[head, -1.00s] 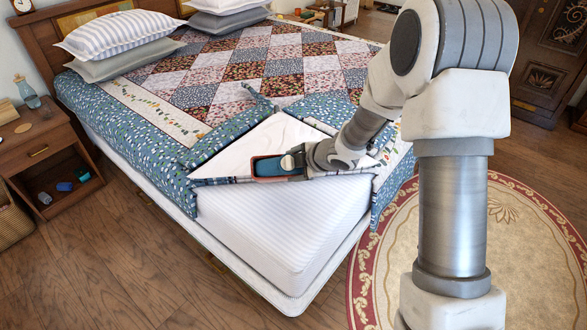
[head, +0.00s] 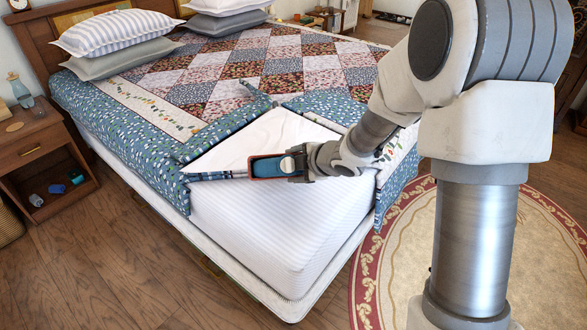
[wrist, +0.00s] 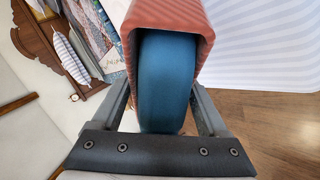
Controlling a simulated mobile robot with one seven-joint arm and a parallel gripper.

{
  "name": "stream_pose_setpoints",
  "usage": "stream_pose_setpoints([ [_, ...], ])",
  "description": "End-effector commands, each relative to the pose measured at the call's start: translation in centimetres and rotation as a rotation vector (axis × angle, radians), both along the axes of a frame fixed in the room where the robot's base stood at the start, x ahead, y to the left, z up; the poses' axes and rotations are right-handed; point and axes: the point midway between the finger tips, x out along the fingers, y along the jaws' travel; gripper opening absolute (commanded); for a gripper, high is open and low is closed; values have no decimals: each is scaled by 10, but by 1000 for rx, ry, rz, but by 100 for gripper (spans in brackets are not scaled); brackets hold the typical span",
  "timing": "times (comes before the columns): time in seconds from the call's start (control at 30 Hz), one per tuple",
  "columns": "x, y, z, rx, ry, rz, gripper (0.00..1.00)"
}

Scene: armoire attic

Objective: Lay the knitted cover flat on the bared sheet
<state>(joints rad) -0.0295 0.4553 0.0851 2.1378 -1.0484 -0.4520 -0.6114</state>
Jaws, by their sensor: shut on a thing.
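A patchwork quilt (head: 278,70) with a blue patterned border covers most of the bed. I see no clearly knitted texture. Its near corner is turned back, showing a white underside or sheet (head: 262,138); I cannot tell which. The white striped mattress (head: 283,215) is bare at the near corner. My gripper (head: 290,165) is over this corner, shut on a blue rounded thing in a red-orange frame (wrist: 165,80). It also shows in the head view (head: 268,167).
Striped and grey pillows (head: 117,32) lie at the head end. A wooden nightstand (head: 45,150) with small items stands at the left. A round rug (head: 400,270) lies on the wooden floor at the right, which is otherwise clear at front.

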Motion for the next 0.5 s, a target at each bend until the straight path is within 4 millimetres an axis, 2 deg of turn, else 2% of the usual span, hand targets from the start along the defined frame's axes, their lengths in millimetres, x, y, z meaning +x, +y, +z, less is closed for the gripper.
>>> stream_pose_setpoints([
  [0.5,-6,0,-15,11,-62,1,0],
])
